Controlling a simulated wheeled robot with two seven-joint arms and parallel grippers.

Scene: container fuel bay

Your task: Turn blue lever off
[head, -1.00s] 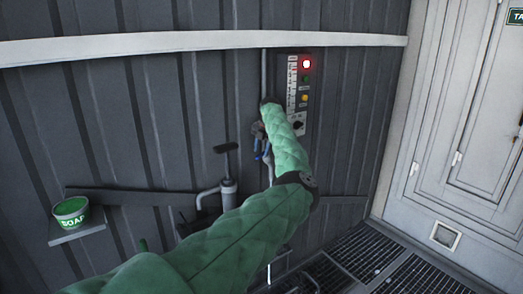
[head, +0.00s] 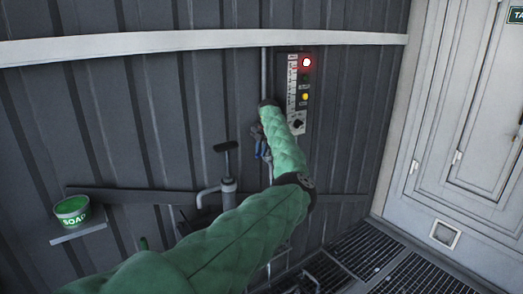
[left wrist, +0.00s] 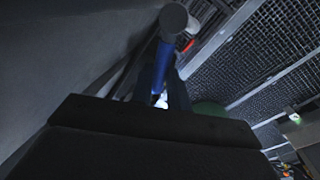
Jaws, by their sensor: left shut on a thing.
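The blue lever (head: 258,149) is a small blue handle on the thin vertical pipe at the wall, just left of and below the control panel. It also shows in the left wrist view (left wrist: 163,67), running up from between my jaws to a round grey end. My left gripper (head: 257,136) is at the lever, partly hidden by my green-sleeved left arm. Its dark jaws (left wrist: 160,97) are shut on the blue lever in the left wrist view. My right gripper is not in view.
The control panel (head: 304,62) has a lit red lamp, a yellow lamp and a black knob. A hand pump (head: 228,185) stands left of my forearm. A green soap tub (head: 72,211) sits on a small shelf. Floor grating (head: 365,255) and a pale door (head: 450,130) are at right.

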